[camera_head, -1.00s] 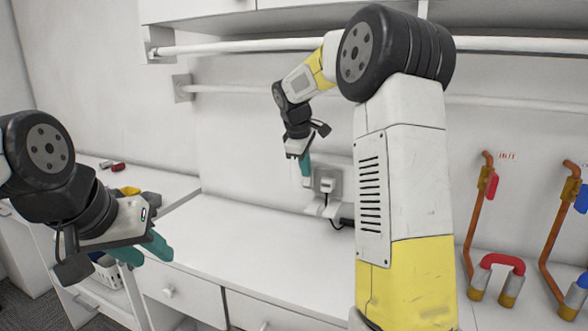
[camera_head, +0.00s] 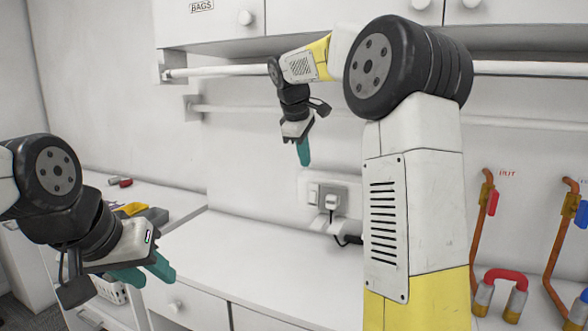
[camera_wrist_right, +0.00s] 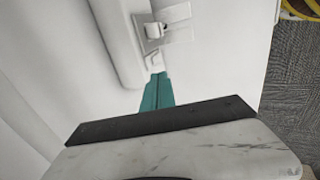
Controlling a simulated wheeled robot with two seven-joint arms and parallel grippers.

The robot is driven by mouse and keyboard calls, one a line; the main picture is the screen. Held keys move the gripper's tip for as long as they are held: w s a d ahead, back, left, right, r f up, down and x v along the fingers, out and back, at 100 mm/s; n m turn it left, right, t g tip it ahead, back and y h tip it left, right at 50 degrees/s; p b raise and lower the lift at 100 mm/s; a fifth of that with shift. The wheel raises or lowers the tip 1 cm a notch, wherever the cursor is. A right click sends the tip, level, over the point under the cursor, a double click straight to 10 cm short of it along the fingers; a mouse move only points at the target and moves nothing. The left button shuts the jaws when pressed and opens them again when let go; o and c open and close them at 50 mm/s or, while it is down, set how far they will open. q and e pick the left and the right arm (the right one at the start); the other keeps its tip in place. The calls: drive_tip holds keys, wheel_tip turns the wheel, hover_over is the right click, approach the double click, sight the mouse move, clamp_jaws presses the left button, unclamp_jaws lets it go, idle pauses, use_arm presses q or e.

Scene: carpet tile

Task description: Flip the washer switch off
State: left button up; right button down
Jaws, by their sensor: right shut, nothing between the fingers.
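A grey-framed wall socket (camera_head: 341,192) is on the back wall above the counter. Its pale switch (camera_head: 314,192) is on the left part, beside a white plug (camera_head: 332,203) with a black cable. Whether the switch is on or off is too small to tell. My right gripper (camera_head: 304,161) points down, above and slightly left of the switch, apart from it in the picture. Its teal fingers are shut and empty; they also show in the right wrist view (camera_wrist_right: 157,84), just below the socket. My left gripper (camera_head: 146,273) is open and empty at the lower left.
The white counter (camera_head: 240,262) is mostly clear below the socket. A white rail (camera_head: 220,72) runs along the wall under the cabinets. Copper pipes with red and blue handles (camera_head: 492,202) stand at the right. Small items (camera_head: 130,209) lie on the left counter.

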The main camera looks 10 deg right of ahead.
drive_tip(key=shift+s+r, duration=0.15)
drive_tip(key=s+a+f+m+y, duration=0.1)
drive_tip(key=s+f+m, duration=0.2)
drive_tip(key=s, duration=0.7)
drive_tip(key=s+a+f+m+t+y, duration=0.1)
drive_tip(key=s+f+m+y, duration=0.1)
drive_tip(key=s, duration=0.9)
drive_tip(key=s+a+f+m+t+y, duration=0.1)
drive_tip(key=s+f+m, duration=0.4)
drive_tip(key=s, duration=0.5)
drive_tip(key=shift+s+a+m+y, duration=0.2)
drive_tip(key=shift+a+m+y, duration=0.15)
drive_tip(key=shift+y, duration=0.15)
